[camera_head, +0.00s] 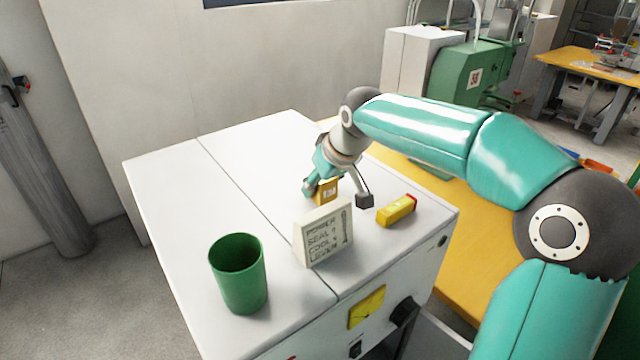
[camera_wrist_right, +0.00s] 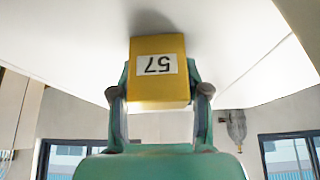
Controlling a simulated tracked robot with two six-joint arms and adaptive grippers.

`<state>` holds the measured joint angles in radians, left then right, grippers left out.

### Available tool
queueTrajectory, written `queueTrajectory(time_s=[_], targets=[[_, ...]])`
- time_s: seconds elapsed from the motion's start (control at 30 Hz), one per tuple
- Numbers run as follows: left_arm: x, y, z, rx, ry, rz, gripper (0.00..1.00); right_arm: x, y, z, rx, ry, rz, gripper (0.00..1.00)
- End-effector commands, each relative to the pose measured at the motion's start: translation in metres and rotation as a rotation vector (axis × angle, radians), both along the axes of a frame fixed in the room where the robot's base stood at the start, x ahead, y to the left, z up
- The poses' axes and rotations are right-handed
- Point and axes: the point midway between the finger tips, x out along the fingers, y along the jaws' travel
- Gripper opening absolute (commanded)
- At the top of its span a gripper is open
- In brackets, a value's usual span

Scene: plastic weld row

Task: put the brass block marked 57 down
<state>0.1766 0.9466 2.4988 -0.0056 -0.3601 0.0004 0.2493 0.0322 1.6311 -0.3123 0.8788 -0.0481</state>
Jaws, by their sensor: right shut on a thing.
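The brass block (camera_head: 328,190) is a yellow block. In the right wrist view the block (camera_wrist_right: 158,85) carries a white label reading 57, upside down there. My right gripper (camera_head: 336,194) is shut on it, with one finger on each side in the wrist view (camera_wrist_right: 158,95). The block is over the white cabinet top (camera_head: 270,150), behind the sign. Its lower part is partly hidden by the sign, and I cannot tell whether it touches the top. My left gripper is not in view.
A cream sign (camera_head: 324,232) with printed words stands in front of the block. A yellow block with a red end (camera_head: 397,210) lies to the right. A green cup (camera_head: 239,274) stands at the front left. The back and left of the cabinet top are clear.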

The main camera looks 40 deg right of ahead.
Motion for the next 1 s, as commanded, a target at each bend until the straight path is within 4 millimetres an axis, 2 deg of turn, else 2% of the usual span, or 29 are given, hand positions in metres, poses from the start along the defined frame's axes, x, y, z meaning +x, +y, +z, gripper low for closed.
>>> queueTrajectory(time_s=[0.03, 0.07, 0.2, 0.5, 0.67, 0.83, 1.0], targets=[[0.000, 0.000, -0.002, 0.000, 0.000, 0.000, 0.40, 0.000, 0.000, 0.000, -0.001, -0.006, -0.001, 0.00], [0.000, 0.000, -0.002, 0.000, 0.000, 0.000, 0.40, 0.000, 0.000, -0.002, 0.000, 0.000, 0.000, 0.48], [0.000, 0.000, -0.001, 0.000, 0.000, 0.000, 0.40, 0.000, 0.000, -0.001, 0.000, 0.000, 0.000, 0.71], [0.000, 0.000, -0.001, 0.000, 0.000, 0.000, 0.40, 0.000, 0.000, -0.001, 0.000, 0.000, -0.001, 0.71], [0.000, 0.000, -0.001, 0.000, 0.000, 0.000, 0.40, -0.003, 0.000, 0.006, -0.001, -0.002, -0.001, 0.71], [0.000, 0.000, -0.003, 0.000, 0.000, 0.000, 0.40, -0.016, 0.002, 0.029, -0.001, -0.005, -0.001, 0.71], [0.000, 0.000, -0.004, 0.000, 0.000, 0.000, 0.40, -0.033, 0.004, 0.060, -0.002, -0.007, -0.001, 0.71]])
